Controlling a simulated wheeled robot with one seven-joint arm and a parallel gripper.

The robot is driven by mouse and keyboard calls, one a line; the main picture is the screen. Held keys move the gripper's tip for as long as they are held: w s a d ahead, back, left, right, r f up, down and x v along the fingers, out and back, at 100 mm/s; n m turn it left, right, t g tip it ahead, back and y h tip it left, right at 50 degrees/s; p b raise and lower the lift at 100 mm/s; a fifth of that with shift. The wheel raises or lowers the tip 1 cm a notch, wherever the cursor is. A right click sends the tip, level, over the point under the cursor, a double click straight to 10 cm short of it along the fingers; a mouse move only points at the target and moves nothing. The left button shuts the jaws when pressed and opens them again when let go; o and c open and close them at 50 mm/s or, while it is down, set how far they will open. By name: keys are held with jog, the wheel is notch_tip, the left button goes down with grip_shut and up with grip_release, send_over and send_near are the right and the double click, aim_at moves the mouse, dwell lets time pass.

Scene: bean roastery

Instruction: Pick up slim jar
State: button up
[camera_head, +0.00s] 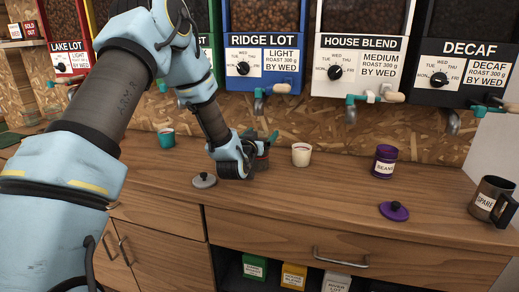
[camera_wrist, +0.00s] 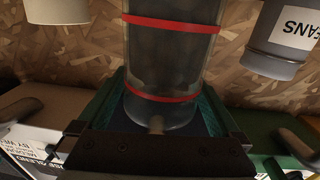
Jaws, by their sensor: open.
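The slim jar, a clear glass cylinder with two red bands and dark contents (camera_wrist: 172,60), shows in the wrist view between the two fingers of my gripper (camera_wrist: 165,105). The fingers are open, one on each side of the jar; whether either touches it I cannot tell. In the head view my gripper (camera_head: 262,146) is low over the wooden counter, and it and the wrist hide most of the jar.
On the counter (camera_head: 330,205), a white cup (camera_head: 301,155) and a purple BEANS jar (camera_head: 384,162) stand to the right. A purple lid (camera_head: 394,211), a dark mug (camera_head: 492,198), a grey lid (camera_head: 204,181) and a teal cup (camera_head: 166,138) are around. Bean dispensers (camera_head: 262,60) hang behind.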

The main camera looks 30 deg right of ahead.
jog(key=shift+w+d, duration=0.35)
grip_shut()
dwell(0.7)
